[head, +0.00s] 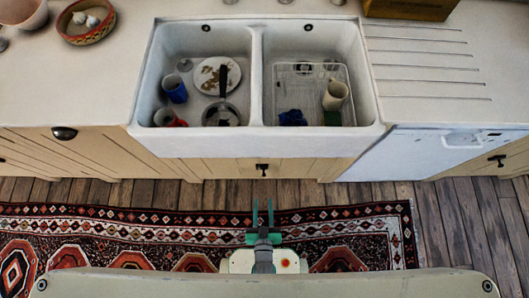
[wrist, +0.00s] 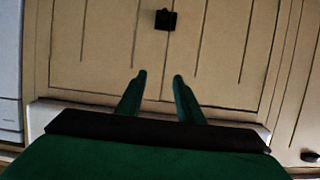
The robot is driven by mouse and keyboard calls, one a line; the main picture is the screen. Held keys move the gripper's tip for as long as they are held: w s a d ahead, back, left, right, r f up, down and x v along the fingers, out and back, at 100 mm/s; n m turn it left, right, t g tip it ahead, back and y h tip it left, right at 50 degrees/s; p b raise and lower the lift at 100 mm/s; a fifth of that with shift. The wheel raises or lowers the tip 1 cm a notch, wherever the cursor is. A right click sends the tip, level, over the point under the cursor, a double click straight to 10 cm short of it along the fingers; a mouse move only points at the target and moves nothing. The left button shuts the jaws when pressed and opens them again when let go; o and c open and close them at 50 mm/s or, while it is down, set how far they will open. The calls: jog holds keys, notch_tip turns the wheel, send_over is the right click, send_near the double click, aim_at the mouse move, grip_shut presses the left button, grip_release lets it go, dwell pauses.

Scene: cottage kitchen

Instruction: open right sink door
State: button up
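The cream sink cabinet front (head: 300,167) shows as a narrow strip below the white double sink and appears shut. In the wrist view the cabinet front (wrist: 215,55) fills most of the picture, with the knob (wrist: 165,19) at the top, beyond my open fingers (wrist: 159,77).
The sink (head: 259,143) holds dishes, a pan, cups and a rack. A white appliance (head: 425,150) stands to the right; it shows at the left in the wrist view (wrist: 10,80). A patterned rug (head: 130,240) covers the wooden floor, which is clear before the cabinet.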

send_near(264, 175)
jog(key=shift+g, duration=0.3)
jog(key=x, duration=0.8)
jog(key=shift+w+a, duration=0.1)
jog(key=shift+w, duration=0.25)
jog(key=shift+c, duration=0.4)
jog(key=shift+w, duration=0.1)
grip_shut()
